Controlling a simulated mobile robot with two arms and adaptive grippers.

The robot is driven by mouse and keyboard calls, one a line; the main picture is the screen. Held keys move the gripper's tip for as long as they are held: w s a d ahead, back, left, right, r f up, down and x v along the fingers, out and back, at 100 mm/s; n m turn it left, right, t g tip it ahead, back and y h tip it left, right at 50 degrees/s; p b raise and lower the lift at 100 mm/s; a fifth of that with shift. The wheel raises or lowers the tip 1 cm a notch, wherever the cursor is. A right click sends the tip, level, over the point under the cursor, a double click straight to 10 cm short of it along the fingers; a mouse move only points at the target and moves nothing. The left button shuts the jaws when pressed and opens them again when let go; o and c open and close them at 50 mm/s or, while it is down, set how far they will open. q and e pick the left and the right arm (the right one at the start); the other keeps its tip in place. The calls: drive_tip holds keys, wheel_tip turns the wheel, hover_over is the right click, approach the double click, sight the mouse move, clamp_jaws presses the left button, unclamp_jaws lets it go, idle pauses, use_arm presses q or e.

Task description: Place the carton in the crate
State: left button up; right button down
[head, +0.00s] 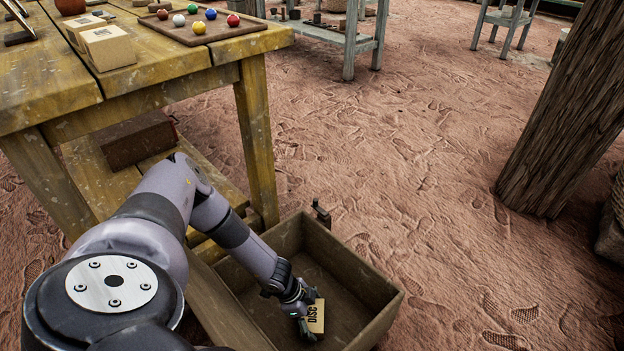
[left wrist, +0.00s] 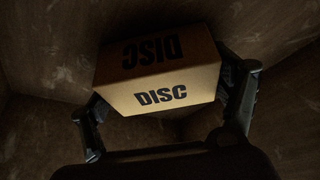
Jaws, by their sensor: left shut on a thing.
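The carton is a small tan box marked DISC (head: 316,317), seen in the head view within the crate's walls. It also fills the middle of the left wrist view (left wrist: 160,78), with a finger on each side of it. The crate (head: 372,271) is a brown open-topped box on the ground beside the yellow table. My left gripper (head: 305,312) reaches down inside the crate and is shut on the carton. Whether the carton touches the crate floor cannot be told. My right gripper is not in view.
A worn yellow table (head: 160,84) stands at the left, with two tan boxes (head: 106,47) and a tray (head: 226,28) of coloured balls on it. A brown block (head: 135,138) rests on its lower shelf. A thick wooden post (head: 565,110) stands at the right. Sandy ground between is clear.

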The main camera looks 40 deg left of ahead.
use_arm(q)
drive_tip(key=shift+r, duration=0.1)
drive_tip(key=shift+f, duration=0.2)
drive_tip(key=o, duration=1.3)
drive_tip(key=shift+r, duration=0.1)
